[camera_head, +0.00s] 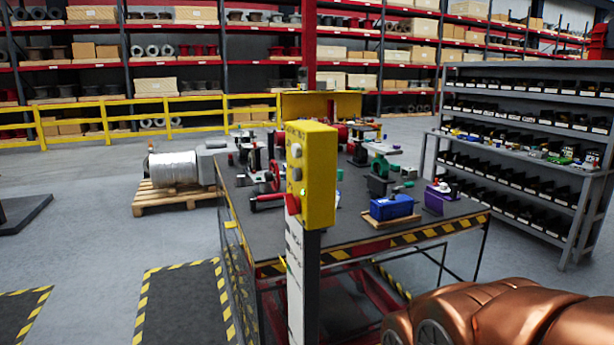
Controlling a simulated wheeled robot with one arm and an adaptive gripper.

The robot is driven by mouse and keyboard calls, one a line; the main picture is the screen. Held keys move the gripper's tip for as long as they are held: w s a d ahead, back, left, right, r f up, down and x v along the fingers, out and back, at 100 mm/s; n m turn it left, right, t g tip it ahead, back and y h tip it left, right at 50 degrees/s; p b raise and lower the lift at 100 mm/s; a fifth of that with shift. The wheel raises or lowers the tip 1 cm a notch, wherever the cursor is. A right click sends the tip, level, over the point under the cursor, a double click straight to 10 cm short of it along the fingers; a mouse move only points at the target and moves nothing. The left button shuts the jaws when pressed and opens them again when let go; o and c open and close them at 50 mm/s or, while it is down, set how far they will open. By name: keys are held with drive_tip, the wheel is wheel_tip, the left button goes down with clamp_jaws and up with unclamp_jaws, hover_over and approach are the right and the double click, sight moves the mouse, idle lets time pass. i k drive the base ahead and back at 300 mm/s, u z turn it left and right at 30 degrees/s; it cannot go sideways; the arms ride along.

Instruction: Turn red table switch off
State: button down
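A yellow control box (318,175) stands on top of a grey and white post (302,275) in front of the work table (350,225). Its narrow left face carries pale round buttons (296,151) and, near the bottom, a red switch part (292,204). A tiny green spot shows beside the red part. The red part is small and seen at an angle, so I cannot tell its setting. My gripper is not in view. A copper-coloured part of my own arm fills the bottom right corner, apart from the box.
The table has yellow and black striped edges and carries a blue device (391,207), a purple device (440,198) and several valves. A grey shelf (530,140) stands at right. Floor at left front is clear.

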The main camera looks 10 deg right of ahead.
sight(294, 205)
drive_tip(key=u, duration=0.3)
drive_tip(key=k, duration=0.5)
drive_tip(key=u, duration=1.3)
drive_tip(key=i, duration=0.85)
drive_tip(key=z, duration=0.7)
